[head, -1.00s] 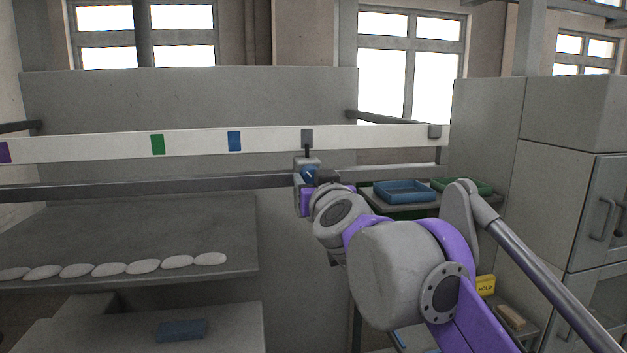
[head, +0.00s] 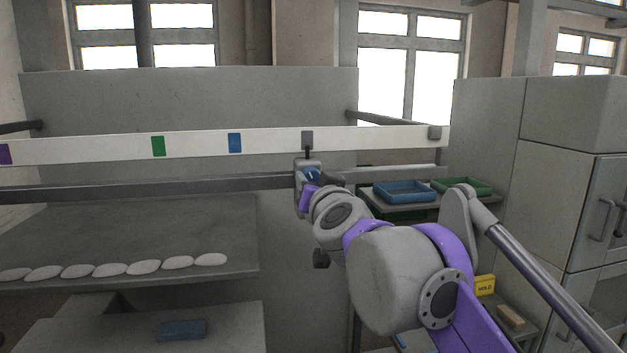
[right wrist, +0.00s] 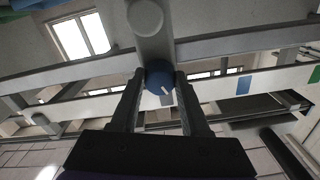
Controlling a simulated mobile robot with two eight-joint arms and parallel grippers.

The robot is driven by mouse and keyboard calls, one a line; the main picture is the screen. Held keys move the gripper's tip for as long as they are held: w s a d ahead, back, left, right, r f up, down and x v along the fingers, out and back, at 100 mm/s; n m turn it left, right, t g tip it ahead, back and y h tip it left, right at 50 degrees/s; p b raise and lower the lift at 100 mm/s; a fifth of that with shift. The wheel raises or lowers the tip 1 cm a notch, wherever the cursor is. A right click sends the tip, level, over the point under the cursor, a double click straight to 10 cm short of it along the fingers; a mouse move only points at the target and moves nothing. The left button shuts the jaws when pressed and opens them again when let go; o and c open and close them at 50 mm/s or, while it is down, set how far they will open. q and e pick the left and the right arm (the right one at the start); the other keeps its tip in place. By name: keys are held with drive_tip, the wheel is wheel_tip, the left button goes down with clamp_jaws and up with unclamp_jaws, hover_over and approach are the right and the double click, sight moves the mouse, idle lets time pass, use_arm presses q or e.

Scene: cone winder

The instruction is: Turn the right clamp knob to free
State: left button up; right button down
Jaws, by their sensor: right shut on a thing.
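The right clamp knob (right wrist: 159,80) is round and blue with a white pointer line. It sits on a grey clamp block on the rail, and a small part of the knob (head: 312,174) shows in the head view. My right gripper (right wrist: 160,88) is shut on the knob, with one finger on each side of it in the right wrist view. In the head view my right wrist hides most of the knob and the fingers. My left gripper is not in view.
A white bar (head: 270,139) with green, blue and purple marks runs above the grey rail (head: 150,187). Blue (head: 404,191) and green (head: 470,186) trays stand on a shelf at right. Several white oval pieces (head: 145,267) lie on the left table. A yellow sign (head: 485,285) is at lower right.

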drive_tip(key=m+p, duration=0.1)
drive_tip(key=m, duration=0.5)
drive_tip(key=shift+r+m, duration=0.15)
drive_tip(key=shift+m, duration=0.15)
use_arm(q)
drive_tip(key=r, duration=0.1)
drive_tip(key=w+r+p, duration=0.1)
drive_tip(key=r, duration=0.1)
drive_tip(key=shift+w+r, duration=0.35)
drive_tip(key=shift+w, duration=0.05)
use_arm(e)
drive_tip(key=m, duration=0.5)
drive_tip(key=shift+m, duration=0.3)
drive_tip(key=shift+c, duration=1.9)
unclamp_jaws()
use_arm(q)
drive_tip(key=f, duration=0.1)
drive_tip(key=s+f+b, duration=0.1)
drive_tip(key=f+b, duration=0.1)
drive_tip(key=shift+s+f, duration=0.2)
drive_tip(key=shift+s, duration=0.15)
use_arm(e)
drive_tip(key=s+d, duration=0.2)
drive_tip(key=s, duration=0.8)
drive_tip(key=shift+s, duration=0.35)
